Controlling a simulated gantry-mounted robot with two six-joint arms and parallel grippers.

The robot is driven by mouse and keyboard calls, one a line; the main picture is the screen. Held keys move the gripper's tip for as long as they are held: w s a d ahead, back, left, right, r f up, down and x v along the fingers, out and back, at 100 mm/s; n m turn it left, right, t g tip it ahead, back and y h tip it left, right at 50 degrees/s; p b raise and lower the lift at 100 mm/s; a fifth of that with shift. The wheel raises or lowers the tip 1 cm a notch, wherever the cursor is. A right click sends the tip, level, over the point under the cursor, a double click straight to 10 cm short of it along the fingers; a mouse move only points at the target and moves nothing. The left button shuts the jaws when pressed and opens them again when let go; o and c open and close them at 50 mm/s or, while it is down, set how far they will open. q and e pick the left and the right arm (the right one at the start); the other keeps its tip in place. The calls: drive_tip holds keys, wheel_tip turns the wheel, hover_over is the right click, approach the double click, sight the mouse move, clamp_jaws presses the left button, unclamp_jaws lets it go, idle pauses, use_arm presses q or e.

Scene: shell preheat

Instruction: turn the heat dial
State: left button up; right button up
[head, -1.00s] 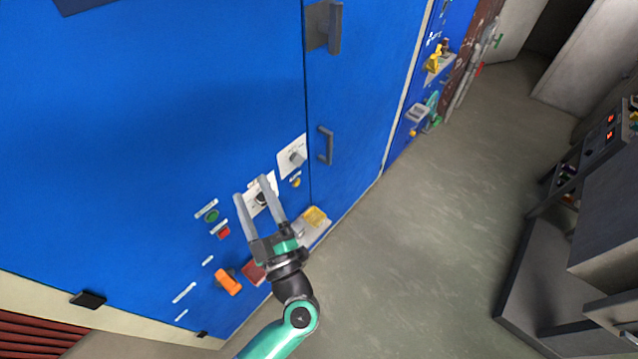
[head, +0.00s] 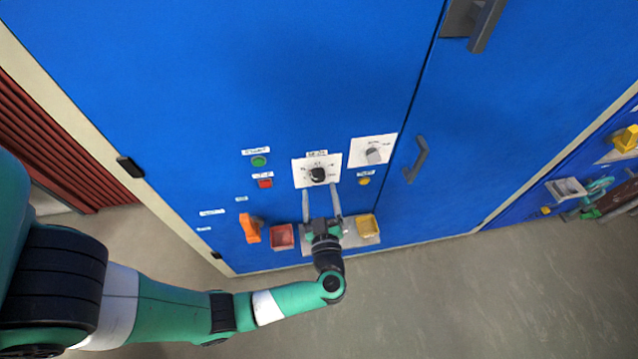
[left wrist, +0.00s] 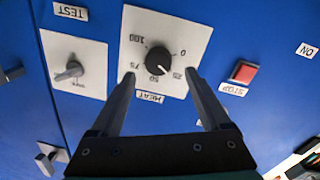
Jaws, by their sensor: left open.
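The heat dial (head: 317,174) is a round black knob on a white plate on the blue cabinet front. In the left wrist view the dial (left wrist: 158,61) appears upside down with a printed scale around it and a HEAT label. Its white mark points to the lower right, near 25. My left gripper (head: 320,188) is open and empty, with its fingertips just below the dial in the head view. In the left wrist view the two fingers of my left gripper (left wrist: 160,74) stand on either side of the dial's lower part, apart from the knob. My right gripper is not in view.
A grey test switch (head: 373,154) sits right of the dial. A green button (head: 259,161) and a red stop button (head: 265,183) are to its left. Below are an orange handle (head: 250,229), a red tray (head: 282,237) and a yellow tray (head: 367,226). The floor is clear.

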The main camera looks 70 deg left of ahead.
sight(318, 179)
use_arm(q)
drive_tip(key=x, duration=0.4)
drive_tip(key=shift+w+b, duration=0.1)
drive_tip(key=shift+b, duration=0.2)
clamp_jaws()
